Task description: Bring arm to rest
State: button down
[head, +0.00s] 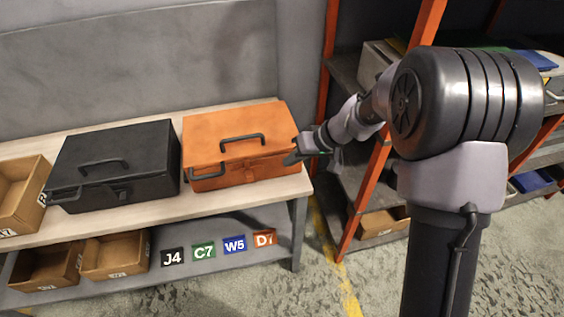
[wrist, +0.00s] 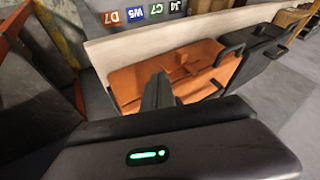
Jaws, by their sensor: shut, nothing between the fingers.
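My gripper (head: 291,158) is shut and empty. In the head view it is at the right end of the orange toolbox (head: 240,145), close to its front right corner; I cannot tell whether it touches. In the wrist view the gripper's fingers (wrist: 158,90) show in front of the orange toolbox (wrist: 190,68). The orange toolbox is closed, with a dark handle on its lid. My arm reaches left from the column, across the front of the shelving.
A closed black toolbox (head: 117,165) stands left of the orange one on the workbench (head: 285,188). Cardboard bins (head: 115,255) and coloured label cards (head: 234,244) are on or along the lower shelf. Orange-posted shelving (head: 375,185) stands right of the bench, behind my arm.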

jog(key=shift+s+d+r, duration=0.15)
jog(key=shift+r, duration=0.2)
jog(key=s+d+r+m+t+h, duration=0.15)
jog(key=s+d+r+m, duration=0.25)
jog(key=s+r, duration=1.1)
jog(key=s+d+m+t+h, duration=0.1)
jog(key=s+d+m+h, duration=0.2)
jog(key=s, duration=1)
jog(key=shift+s+d+r+m+t, duration=0.25)
jog(key=shift+d+r+m+t, duration=0.15)
jog(key=shift+d+m, duration=0.7)
jog(key=shift+d+h, duration=0.1)
jog(key=shift+h, duration=0.15)
